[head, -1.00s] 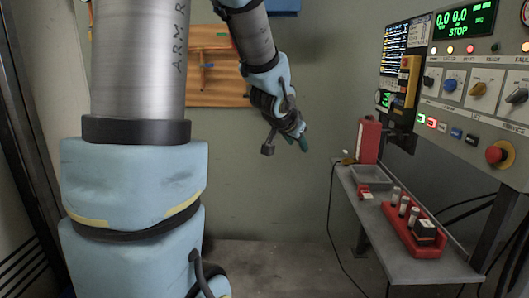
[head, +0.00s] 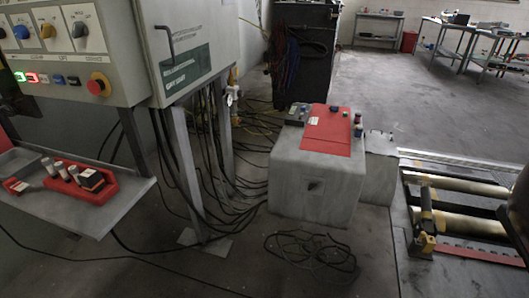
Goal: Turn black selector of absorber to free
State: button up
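A grey box with a red top plate, which looks like the absorber (head: 310,185), stands on the floor beside the rollers. On its top are a dark block (head: 297,114) at the left and small knobs or buttons (head: 358,130) at the right edge. They are too small to tell which is a black selector or how it is set. A black knob (head: 82,30) also shows on the control cabinet at upper left, beside a yellow and a blue one; its label is not readable. My gripper is not in view.
The control cabinet (head: 200,62) stands on legs at left, with a red emergency button (head: 98,84). A grey shelf (head: 75,215) holds a red tray. Cables (head: 310,250) lie coiled on the floor before the box. Rollers (head: 468,222) lie at right. Open floor lies behind.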

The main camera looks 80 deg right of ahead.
aim_at(312, 185)
jog(key=z, duration=3.1)
jog(key=i, duration=0.55)
jog(key=i+u, duration=0.15)
jog(key=u, duration=0.25)
jog(key=i+l+u, duration=0.1)
jog(key=u, duration=0.3)
jog(key=i+l+u, duration=0.1)
jog(key=u, duration=1.05)
